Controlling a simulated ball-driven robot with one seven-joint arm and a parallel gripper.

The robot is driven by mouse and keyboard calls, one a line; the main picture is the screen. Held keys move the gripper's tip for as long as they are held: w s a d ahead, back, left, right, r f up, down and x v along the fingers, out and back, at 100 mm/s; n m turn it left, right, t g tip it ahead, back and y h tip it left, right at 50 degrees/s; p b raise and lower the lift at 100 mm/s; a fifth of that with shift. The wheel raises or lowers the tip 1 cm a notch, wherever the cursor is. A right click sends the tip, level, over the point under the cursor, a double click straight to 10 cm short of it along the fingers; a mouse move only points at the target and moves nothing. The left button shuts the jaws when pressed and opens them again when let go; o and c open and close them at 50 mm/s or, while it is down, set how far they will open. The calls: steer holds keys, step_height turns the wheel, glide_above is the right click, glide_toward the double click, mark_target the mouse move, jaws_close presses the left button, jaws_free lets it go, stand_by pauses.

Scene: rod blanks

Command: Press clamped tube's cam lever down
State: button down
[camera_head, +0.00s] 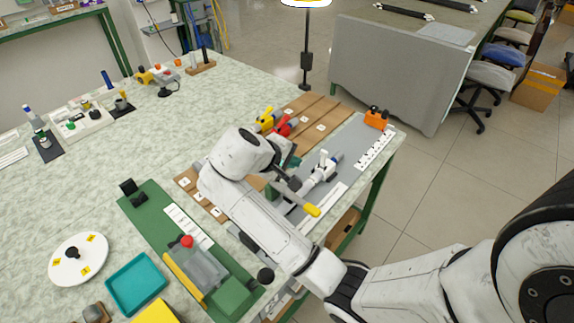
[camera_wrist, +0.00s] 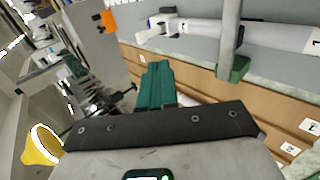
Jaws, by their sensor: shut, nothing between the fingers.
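The clamped tube (camera_head: 318,176) is white with a bluish end and lies on a grey strip at the table's right side. In the wrist view the tube (camera_wrist: 270,35) crosses the top. The cam lever (camera_head: 299,199) is a grey bar with a yellow tip, slanting from a green block. In the wrist view the lever's grey bar (camera_wrist: 231,30) rises past the tube from the green block (camera_wrist: 234,68); its tip is out of frame. My gripper (camera_head: 294,161) is shut and empty, its teal fingers (camera_wrist: 155,82) apart from the lever. My arm partly hides the lever's base.
Brown numbered boards (camera_head: 318,112) run alongside the grey strip. An orange block (camera_head: 376,119) stands at its far end. Yellow and red pieces (camera_head: 267,120) sit just behind my gripper. A green fixture board (camera_head: 150,205) and teal tray (camera_head: 136,282) lie at left.

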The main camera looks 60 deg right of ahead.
steer(key=shift+w+a+r, duration=0.1)
stand_by(0.3)
glide_toward(322, 156)
steer(key=f, duration=0.4)
steer(key=shift+s+d, duration=0.25)
steer(key=shift+s+d+p, duration=0.2)
steer(key=shift+d+p, duration=0.05)
steer(key=shift+d, duration=0.7)
steer(key=shift+s+d+p, duration=0.25)
steer(key=shift+d, duration=0.7)
steer(key=shift+d+r, duration=0.1)
